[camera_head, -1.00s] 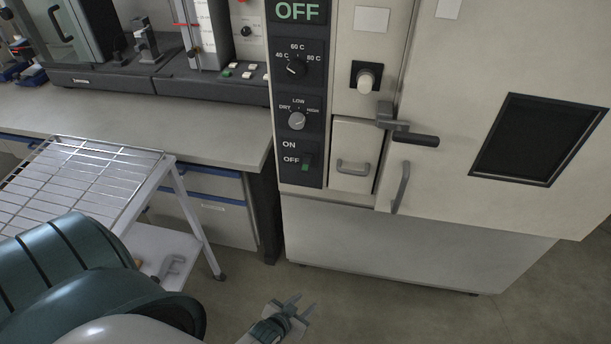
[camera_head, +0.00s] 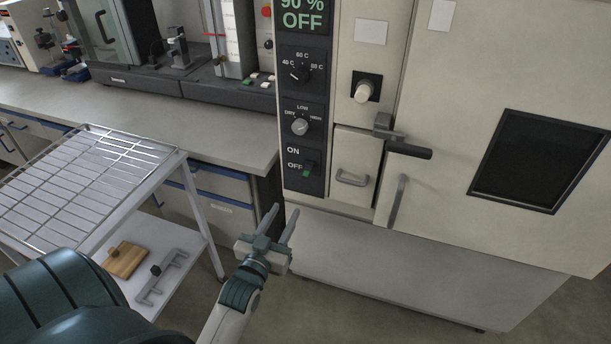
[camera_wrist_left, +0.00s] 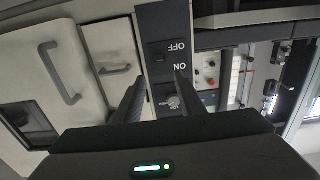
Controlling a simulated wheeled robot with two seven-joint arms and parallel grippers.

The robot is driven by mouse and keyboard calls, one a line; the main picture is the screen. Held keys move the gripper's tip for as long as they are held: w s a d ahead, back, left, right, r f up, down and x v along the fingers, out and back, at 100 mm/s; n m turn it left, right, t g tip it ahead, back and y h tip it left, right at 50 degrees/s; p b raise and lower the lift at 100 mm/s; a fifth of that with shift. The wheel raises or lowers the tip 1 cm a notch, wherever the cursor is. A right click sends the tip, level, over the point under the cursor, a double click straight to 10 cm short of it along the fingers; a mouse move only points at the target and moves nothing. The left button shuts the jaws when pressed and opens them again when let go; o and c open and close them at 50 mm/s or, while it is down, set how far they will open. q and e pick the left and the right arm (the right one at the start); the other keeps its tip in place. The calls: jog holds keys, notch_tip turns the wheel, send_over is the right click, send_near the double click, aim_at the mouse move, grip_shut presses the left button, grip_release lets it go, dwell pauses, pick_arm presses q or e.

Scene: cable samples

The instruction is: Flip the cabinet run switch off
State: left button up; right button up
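The cabinet (camera_head: 450,60) stands at the right, with a dark control panel (camera_head: 304,85) on its left front. The display at the panel's top reads "90 %" and "OFF". My left gripper (camera_head: 281,219) is open and empty, below and a little left of the switch, apart from the panel. My right gripper is not in view.
A wire-shelf cart (camera_head: 80,185) stands at the left, with a wooden block (camera_head: 127,260) and a metal bracket (camera_head: 163,276) on its lower shelf. A lever handle (camera_head: 408,150) and a small drawer (camera_head: 354,165) lie right of the panel. A bench (camera_head: 140,125) runs behind.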

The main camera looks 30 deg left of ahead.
aim_at(305, 177)
pick_arm(q)
jog(key=shift+w, duration=0.15)
